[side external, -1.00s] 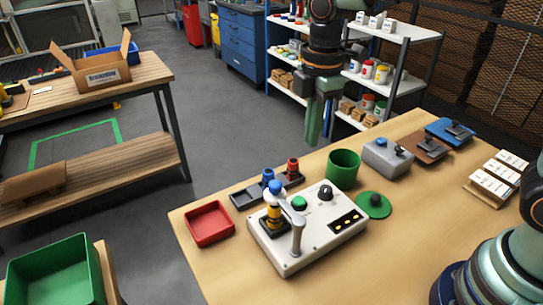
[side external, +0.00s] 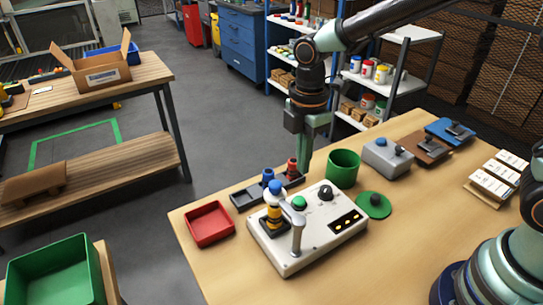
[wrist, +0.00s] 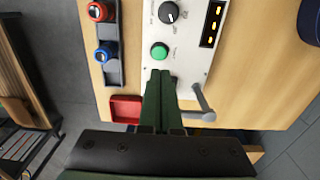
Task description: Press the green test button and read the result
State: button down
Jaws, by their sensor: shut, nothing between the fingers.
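The white tester box (side external: 290,255) stands on the wooden table. Its green button (side external: 299,202) is on top, beside a black knob (side external: 325,192); the button also shows in the wrist view (wrist: 159,51). A dark panel (side external: 346,219) has several lit amber lights, also visible in the wrist view (wrist: 212,24). A grey lever (side external: 297,235) and a yellow-black stack with a blue top (side external: 273,205) are at the box's left side. My gripper (side external: 306,172) is shut and empty, pointing down above the box. In the wrist view its fingertips (wrist: 161,74) appear just short of the button.
A dark tray (side external: 245,198) with red and blue pieces lies behind the box. A red tray (side external: 209,224) is left, a green cup (side external: 343,168) and green disc (side external: 373,205) right. A grey box (side external: 388,157) stands farther right.

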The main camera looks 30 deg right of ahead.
aim_at(301, 201)
notch_tip(301, 201, down, 8)
jog(key=shift+f, duration=0.25)
jog(key=shift+f, duration=0.1)
jog(key=shift+s+f, duration=0.15)
jog(key=shift+f, duration=0.8)
notch_tip(301, 201, up, 15)
jog(key=shift+w+f, duration=0.15)
jog(key=shift+w, duration=0.2)
dwell(0.5)
jog(key=s+d+r+m+t, duration=0.2)
jog(key=s+d+r+m, duration=0.1)
jog(key=d+m, duration=0.4)
jog(key=s+d+r+m+t, duration=0.3)
jog(key=s+d+m, duration=0.3)
jog(key=m, duration=0.5)
jog(key=shift+s+d+r+t, duration=0.15)
jog(key=shift+d+r+t, duration=0.15)
jog(key=shift+d, duration=0.1)
